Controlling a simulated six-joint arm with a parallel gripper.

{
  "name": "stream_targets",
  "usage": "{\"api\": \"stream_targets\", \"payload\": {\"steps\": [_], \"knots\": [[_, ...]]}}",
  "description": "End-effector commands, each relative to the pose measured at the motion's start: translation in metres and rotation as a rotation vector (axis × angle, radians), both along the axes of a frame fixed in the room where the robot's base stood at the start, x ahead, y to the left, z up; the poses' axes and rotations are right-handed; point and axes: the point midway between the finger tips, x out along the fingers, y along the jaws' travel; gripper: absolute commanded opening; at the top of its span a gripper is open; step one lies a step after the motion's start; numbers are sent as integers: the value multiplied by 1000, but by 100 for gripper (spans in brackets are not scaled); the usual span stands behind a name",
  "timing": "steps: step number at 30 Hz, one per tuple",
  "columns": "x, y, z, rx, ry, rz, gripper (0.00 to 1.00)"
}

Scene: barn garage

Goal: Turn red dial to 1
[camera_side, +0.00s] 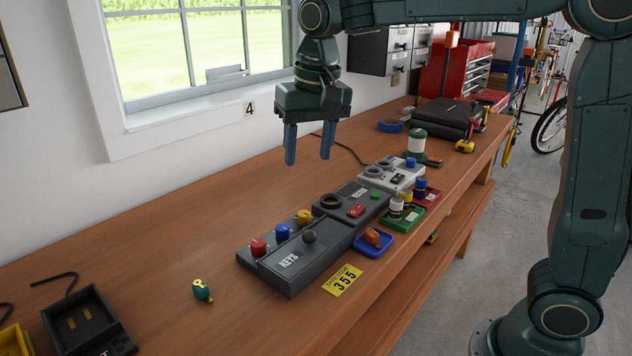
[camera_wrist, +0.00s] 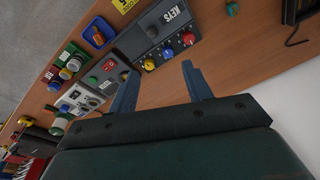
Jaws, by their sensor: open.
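The red dial (camera_side: 259,247) is at the left end of a row of three dials on a dark grey panel (camera_side: 290,272) marked KEYS, beside a blue dial (camera_side: 282,231) and a yellow dial (camera_side: 304,217). In the wrist view the red dial (camera_wrist: 189,39) is at the right of that row. The dial's number markings are too small to read. My gripper (camera_side: 308,158) hangs above and behind the panels, fingers pointing down, open and empty. In the wrist view its two fingers (camera_wrist: 160,88) are spread over bare wood, apart from the dials.
A dark panel with a red switch (camera_side: 356,211) and a light grey panel (camera_side: 391,176) continue the row. A small teal-and-yellow object (camera_side: 202,291) stands left. Bare wood lies behind the panels.

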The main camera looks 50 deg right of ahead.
Motion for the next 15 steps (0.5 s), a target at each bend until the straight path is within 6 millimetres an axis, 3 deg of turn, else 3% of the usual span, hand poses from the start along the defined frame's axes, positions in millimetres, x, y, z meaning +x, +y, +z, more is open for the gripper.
{"api": "stream_targets", "payload": {"steps": [15], "knots": [[-50, -21, 12, -9, -75, 82, 50]]}}
